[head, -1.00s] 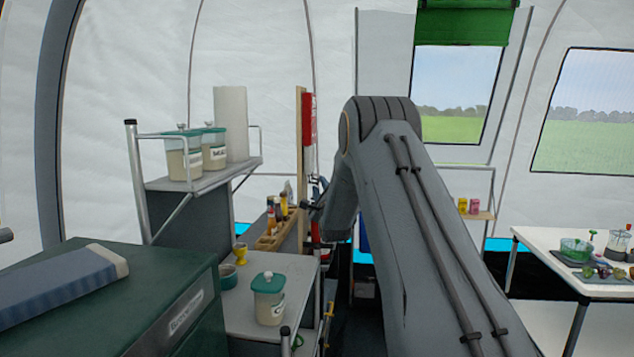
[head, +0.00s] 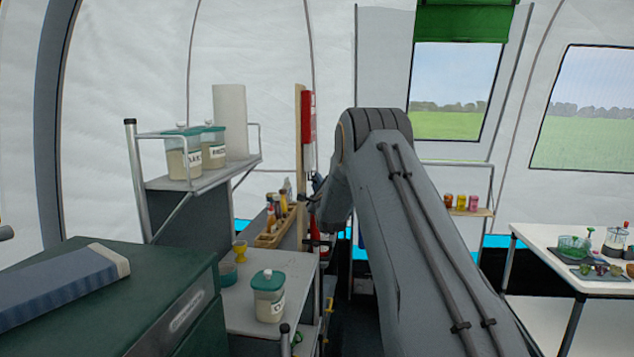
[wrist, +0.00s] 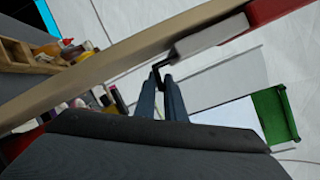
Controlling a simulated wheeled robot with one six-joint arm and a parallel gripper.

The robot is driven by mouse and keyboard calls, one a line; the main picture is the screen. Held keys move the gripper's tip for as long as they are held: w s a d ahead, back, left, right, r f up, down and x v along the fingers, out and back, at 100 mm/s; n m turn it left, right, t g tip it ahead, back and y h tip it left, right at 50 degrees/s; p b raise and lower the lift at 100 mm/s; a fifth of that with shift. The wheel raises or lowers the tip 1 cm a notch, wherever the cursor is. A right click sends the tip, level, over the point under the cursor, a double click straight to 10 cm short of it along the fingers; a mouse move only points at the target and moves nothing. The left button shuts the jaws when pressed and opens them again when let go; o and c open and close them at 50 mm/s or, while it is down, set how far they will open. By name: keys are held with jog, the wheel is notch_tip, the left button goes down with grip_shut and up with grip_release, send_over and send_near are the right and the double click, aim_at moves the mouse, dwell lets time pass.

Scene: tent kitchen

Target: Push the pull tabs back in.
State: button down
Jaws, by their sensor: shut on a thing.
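A narrow wooden board (head: 299,165) stands upright in the middle of the head view and crosses the wrist view diagonally (wrist: 110,82). It carries a red part (head: 308,120), also at the top right of the wrist view (wrist: 275,8). A grey-white tab (wrist: 212,38) lies along the board's edge. A thin black bent handle (wrist: 158,68) comes off the tab's end. My gripper (wrist: 166,84) has its two fingers close together at this handle and is shut on it. In the head view my gripper is small and mostly hidden behind my arm.
A wooden rack of bottles (head: 270,238) stands left of the board, close to my gripper. A low shelf holds a teal-lidded jar (head: 268,297). A dark green box (head: 100,300) fills the lower left. A white table (head: 560,265) stands right.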

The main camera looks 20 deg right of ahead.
notch_tip(320, 180, up, 10)
jog(key=shift+r, duration=0.15)
jog(key=c, duration=1.9)
grip_release()
jog(key=shift+r, duration=0.1)
jog(key=shift+o, duration=0.2)
jog(key=shift+f, duration=0.2)
jog(key=shift+s+f, duration=0.1)
jog(key=shift+s, duration=0.1)
jog(key=b+v, duration=0.2)
jog(key=v, duration=0.5)
jog(key=shift+s, duration=0.2)
jog(key=shift+a, duration=0.15)
